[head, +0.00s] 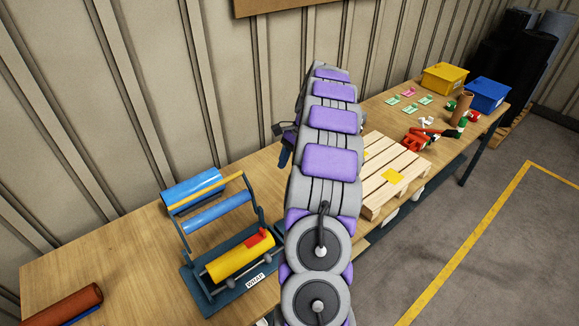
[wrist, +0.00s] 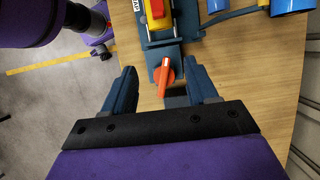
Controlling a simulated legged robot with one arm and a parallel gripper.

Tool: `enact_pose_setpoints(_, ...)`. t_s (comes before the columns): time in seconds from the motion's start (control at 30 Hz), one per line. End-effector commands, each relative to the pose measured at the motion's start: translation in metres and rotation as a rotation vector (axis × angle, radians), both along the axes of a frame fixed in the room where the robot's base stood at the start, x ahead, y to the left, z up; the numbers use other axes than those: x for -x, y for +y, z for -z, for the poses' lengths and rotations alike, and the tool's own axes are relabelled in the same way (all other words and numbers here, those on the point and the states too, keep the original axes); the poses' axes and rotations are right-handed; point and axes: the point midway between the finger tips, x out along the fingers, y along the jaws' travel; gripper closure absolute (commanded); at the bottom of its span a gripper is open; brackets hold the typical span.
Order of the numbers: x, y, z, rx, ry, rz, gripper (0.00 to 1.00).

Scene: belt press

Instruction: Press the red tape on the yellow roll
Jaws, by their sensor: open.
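The yellow roll (head: 238,259) lies in a dark blue belt press (head: 192,285) on the bench in the head view. The red tape (head: 260,241) sits on the roll's upper right part. In the wrist view, the roll (wrist: 160,22) and tape (wrist: 157,8) show at the top edge, partly cut off. An orange-red knob (wrist: 163,72) on a grey-blue block at the press's near end shows between the fingertips in the picture. My gripper (wrist: 160,76) is open with nothing held. My arm hides most of the gripper in the head view.
The press has a raised frame with a yellow bar (head: 207,189) and blue rollers. A wooden pallet (head: 395,172), yellow bin (head: 445,78) and blue bin (head: 487,94) stand farther right on the bench. A brown-red roll (head: 68,305) lies at the left. Bare bench (head: 110,252) shows left of the press.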

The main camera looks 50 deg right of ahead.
Motion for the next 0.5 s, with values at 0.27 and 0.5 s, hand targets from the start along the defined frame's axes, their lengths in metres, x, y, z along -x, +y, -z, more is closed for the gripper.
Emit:
enact_pose_setpoints(0.27,0.000,-0.001,0.000,0.000,-0.001,0.000,0.42)
enact_pose_setpoints(0.5,0.002,-0.012,-0.008,0.002,-0.003,0.000,0.42)
